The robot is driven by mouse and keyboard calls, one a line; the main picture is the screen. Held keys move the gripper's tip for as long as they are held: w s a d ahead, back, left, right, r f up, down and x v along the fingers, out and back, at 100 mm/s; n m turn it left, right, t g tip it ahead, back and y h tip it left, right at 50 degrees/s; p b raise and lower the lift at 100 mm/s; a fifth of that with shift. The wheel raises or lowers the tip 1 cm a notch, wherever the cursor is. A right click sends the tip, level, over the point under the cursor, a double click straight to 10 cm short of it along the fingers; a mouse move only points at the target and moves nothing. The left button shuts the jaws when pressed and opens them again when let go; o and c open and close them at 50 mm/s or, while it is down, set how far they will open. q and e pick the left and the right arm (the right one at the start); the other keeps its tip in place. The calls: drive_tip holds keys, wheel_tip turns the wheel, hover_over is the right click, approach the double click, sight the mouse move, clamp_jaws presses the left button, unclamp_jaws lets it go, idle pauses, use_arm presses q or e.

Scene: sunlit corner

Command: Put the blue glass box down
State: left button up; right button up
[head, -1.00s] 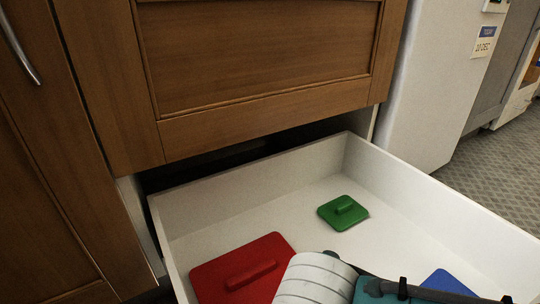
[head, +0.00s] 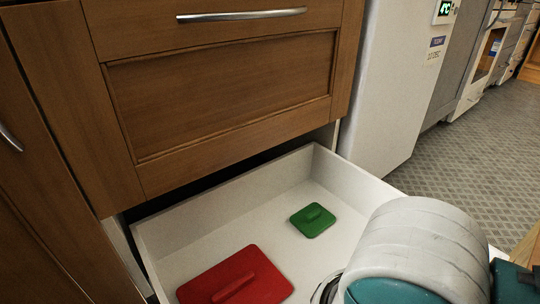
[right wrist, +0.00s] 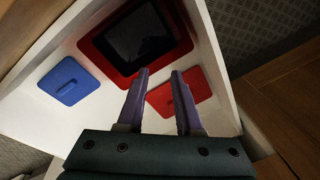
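No blue glass box can be made out in either view. A blue lid-like piece with a handle (right wrist: 70,82) lies in the white open drawer (head: 205,232), in the right wrist view. A red-rimmed box with a dark inside (right wrist: 98,46) stands beside it in the drawer. My right gripper (right wrist: 161,71) is over the drawer with its two purple fingers apart and nothing visible between them. A red lid (right wrist: 163,98) shows beyond and between the fingers. My left gripper is not in view.
The drawer also holds a green lid (head: 313,220) and a red lid (head: 235,280). A wooden cabinet front with a metal handle (head: 240,15) rises above it. A white appliance (head: 385,90) stands to the right. Patterned floor (head: 465,140) lies open beyond. My right arm covers the drawer's near right part.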

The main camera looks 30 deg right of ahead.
drive_tip(key=s+d+r+n+t, duration=0.2)
drive_tip(key=d+r+n, duration=0.4)
drive_tip(key=n, duration=0.2)
drive_tip(key=shift+s+r+h, duration=0.2)
drive_tip(key=shift+r+h, duration=0.1)
drive_tip(key=shift+a, duration=0.1)
wheel_tip(320, 180, up, 95)
drive_tip(key=p, duration=9.4)
drive_tip(key=shift+f+p, duration=0.2)
drive_tip(key=shift+p, duration=0.1)
